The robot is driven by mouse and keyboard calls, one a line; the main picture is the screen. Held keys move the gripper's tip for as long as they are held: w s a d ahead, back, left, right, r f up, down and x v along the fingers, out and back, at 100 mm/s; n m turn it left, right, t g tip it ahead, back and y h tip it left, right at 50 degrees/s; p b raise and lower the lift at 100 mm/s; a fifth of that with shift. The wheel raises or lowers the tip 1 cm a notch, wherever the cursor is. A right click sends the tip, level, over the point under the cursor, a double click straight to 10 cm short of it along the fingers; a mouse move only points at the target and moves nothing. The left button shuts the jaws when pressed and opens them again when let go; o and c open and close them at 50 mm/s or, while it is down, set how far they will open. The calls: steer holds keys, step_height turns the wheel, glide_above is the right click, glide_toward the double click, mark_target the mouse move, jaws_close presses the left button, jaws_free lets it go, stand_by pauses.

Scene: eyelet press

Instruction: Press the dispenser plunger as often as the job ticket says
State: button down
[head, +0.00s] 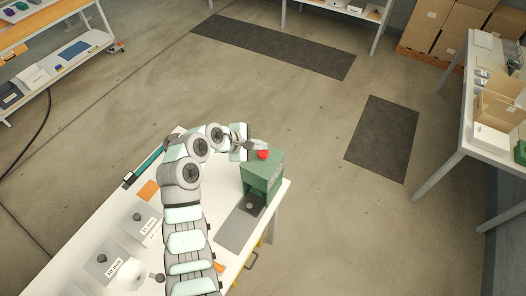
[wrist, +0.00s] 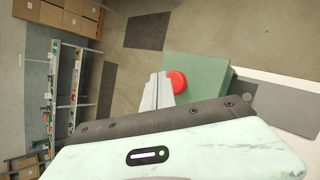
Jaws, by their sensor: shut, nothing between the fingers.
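The green dispenser (head: 262,175) stands at the right end of the white table, with a red round plunger (head: 263,155) on top. The wrist view also shows the green top (wrist: 205,70) and the red plunger (wrist: 178,82). My gripper (head: 262,146) is shut and empty. Its fingers (wrist: 160,78) are right beside the plunger in the wrist view and overlap its far edge in the head view. I cannot tell whether they touch it. A grey plate (head: 240,222) lies in front of the dispenser, with a small round piece on it. No readable job ticket shows.
On the white table (head: 75,262) are grey boxes with "10 mm" labels (head: 112,262), a white round object (head: 127,274) and an orange card (head: 148,190). My arm covers the table's middle. The floor beyond the dispenser is clear, with dark mats (head: 384,138).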

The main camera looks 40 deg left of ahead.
mark_target(263, 151)
steer(key=shift+f, duration=0.1)
steer(key=shift+f+p, duration=0.35)
steer(key=shift+f, duration=1.25)
stand_by(1.1)
steer(key=shift+r+p, duration=0.15)
steer(key=shift+p, duration=0.25)
steer(key=shift+r+p, duration=1.55)
steer(key=shift+p, duration=0.4)
